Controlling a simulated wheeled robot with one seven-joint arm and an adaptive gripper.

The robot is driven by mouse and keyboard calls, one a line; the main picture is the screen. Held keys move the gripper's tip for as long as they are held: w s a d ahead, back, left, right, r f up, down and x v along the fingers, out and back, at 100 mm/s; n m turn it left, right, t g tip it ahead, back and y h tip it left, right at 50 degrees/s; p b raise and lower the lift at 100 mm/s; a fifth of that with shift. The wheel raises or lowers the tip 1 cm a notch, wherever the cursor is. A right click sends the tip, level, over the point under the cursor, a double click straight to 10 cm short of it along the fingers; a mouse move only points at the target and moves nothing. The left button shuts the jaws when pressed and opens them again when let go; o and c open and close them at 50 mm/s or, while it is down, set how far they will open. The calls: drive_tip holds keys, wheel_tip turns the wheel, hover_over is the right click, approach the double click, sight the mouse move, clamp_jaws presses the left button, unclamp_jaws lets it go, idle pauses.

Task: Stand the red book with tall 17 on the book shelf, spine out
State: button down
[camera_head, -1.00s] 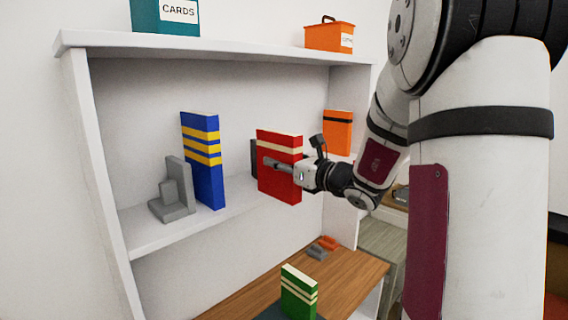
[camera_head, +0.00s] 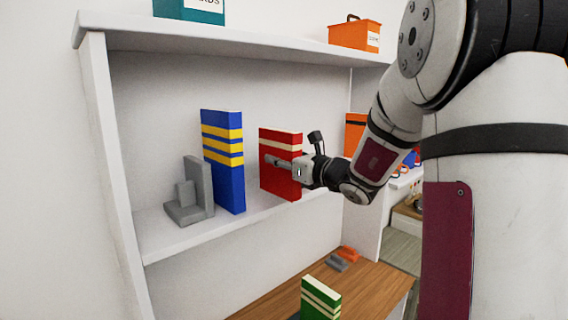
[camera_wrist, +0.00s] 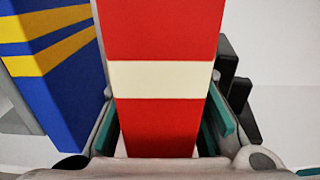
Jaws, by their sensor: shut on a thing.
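The red book (camera_head: 279,150) with a cream band is upright at the shelf, its banded spine facing out. My gripper (camera_head: 287,163) is shut on it, one finger along each side. In the wrist view the red book (camera_wrist: 165,40) fills the middle between the fingers. The white book shelf (camera_head: 170,237) has a blue book (camera_head: 224,190) with yellow bands standing to the left of the red book, a narrow gap between them. I cannot tell whether the red book's bottom touches the shelf board. No number is readable on the red book.
A grey bookend (camera_head: 196,190) stands left of the blue book. A dark bookend (camera_wrist: 232,75) shows right of the red book in the wrist view. An orange book (camera_head: 354,133) stands farther right, partly behind my arm. A green book (camera_head: 320,298) is on the wooden surface (camera_head: 268,312) below.

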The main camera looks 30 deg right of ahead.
drive_tip(key=shift+w+a+f+b, duration=0.25)
drive_tip(key=shift+w+b, duration=0.3)
drive_tip(key=shift+w, duration=0.65)
drive_tip(key=shift+w+a+f+b, duration=0.25)
drive_tip(key=shift+w+b, duration=0.25)
drive_tip(key=shift+w, duration=0.65)
drive_tip(key=shift+w+a+f+b, duration=0.25)
drive_tip(key=shift+w+b, duration=0.3)
drive_tip(key=shift+w, duration=0.65)
drive_tip(key=c, duration=1.2)
unclamp_jaws()
drive_tip(key=shift+f, duration=0.1)
